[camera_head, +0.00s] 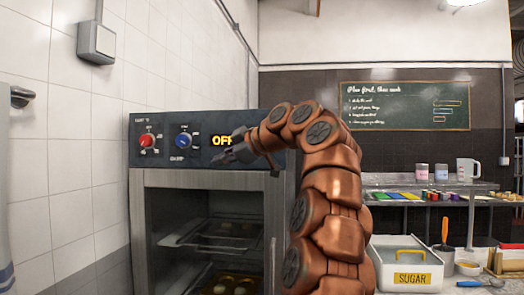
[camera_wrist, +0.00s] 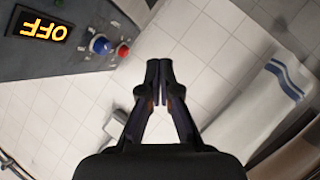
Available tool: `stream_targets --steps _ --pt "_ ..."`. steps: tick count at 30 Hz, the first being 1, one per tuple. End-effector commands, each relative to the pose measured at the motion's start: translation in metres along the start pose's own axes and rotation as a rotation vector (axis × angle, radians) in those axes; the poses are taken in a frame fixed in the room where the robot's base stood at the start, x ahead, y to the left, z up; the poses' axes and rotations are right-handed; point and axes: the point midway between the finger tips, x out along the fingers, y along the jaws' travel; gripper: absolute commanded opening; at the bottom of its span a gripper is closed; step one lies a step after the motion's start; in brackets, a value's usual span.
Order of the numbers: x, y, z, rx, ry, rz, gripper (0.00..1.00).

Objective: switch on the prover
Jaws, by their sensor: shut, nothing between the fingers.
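The prover (camera_head: 207,205) is a metal cabinet with a glass front and trays of dough inside. Its dark top panel carries a red knob (camera_head: 147,141), a blue knob (camera_head: 183,140) and a display (camera_head: 220,140) reading OFF. In the wrist view the display (camera_wrist: 45,30), the blue knob (camera_wrist: 100,45) and the red knob (camera_wrist: 123,50) show upside down at the upper left. My gripper (camera_head: 222,158) is shut and empty, in front of the panel just below the display and right of the blue knob. In the wrist view the fingertips (camera_wrist: 159,66) are apart from both knobs.
A towel with blue stripes (camera_wrist: 262,100) hangs by the tiled wall. A sugar container (camera_head: 408,265) stands on the counter at the right, below shelves with jars. My arm covers the panel's right part.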

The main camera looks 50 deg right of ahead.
Motion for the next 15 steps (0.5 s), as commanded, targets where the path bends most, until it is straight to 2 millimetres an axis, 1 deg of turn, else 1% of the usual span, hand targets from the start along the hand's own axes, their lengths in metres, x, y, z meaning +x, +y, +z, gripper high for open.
stream_targets --steps 1,3,6,10,13,15 --pt "-0.009 0.013 0.011 -0.043 -0.002 0.043 0.00" --pt "-0.025 0.029 0.019 -0.118 -0.004 0.102 0.00" --pt "-0.048 0.047 0.031 -0.231 -0.020 0.177 0.00" --pt "-0.079 0.065 0.045 -0.379 -0.058 0.272 0.00" --pt "-0.100 0.073 0.053 -0.484 -0.093 0.329 0.00" --pt "-0.110 0.076 0.058 -0.543 -0.118 0.357 0.00"
